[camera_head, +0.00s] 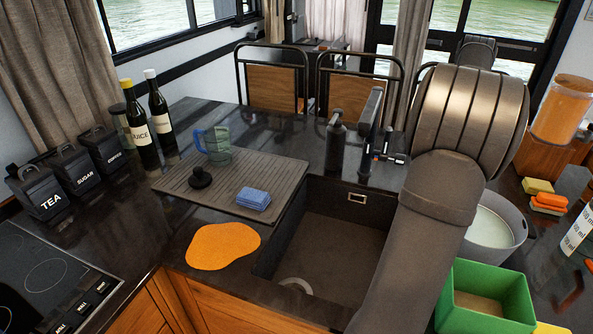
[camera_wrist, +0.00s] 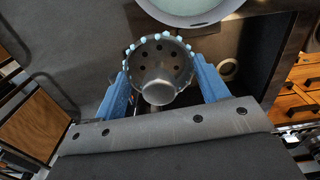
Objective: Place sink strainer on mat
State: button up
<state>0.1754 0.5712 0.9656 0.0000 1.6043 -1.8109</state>
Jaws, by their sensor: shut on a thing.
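The sink strainer (camera_wrist: 160,62) is a dark grey perforated cup with a knob and pale teal beads around its rim. My gripper (camera_wrist: 161,72) is shut on it, with one blue finger on each side in the wrist view. In the head view I cannot see the gripper or strainer; my arm covers the right of the sink. An orange irregular flat mat (camera_head: 222,246) lies bare on the counter, left of the sink. A grey ridged drying mat (camera_head: 283,174) lies behind it, bearing a blue sponge (camera_head: 253,199), a black knobbed stopper (camera_head: 200,177) and a glass mug (camera_head: 216,146).
The sunken sink (camera_head: 322,240) lies right of the mats; its drain (camera_wrist: 228,68) shows in the wrist view. A grey bucket (camera_head: 494,252) and green box (camera_head: 466,313) stand right of my arm. Bottles (camera_head: 139,130) and canisters (camera_head: 45,195) line the left wall.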

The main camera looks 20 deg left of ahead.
jog(key=a+r, duration=0.4)
jog(key=a, duration=0.3)
jog(key=w+a+r+n, duration=0.1)
jog(key=a+r, duration=0.4)
jog(key=a, duration=0.1)
jog(key=w+a+r+n, duration=0.1)
jog(key=a+r, duration=0.4)
jog(key=a, duration=0.2)
jog(key=shift+a, duration=0.3)
jog(key=a+f+n, duration=0.1)
jog(key=a+f, duration=0.2)
jog(key=a, duration=0.2)
send_over(269, 181)
jog(key=shift+m, duration=0.4)
notch_tip(269, 181, down, 27)
jog(key=shift+a, duration=0.1)
jog(key=shift+f, duration=1.95)
jog(key=shift+f, duration=0.15)
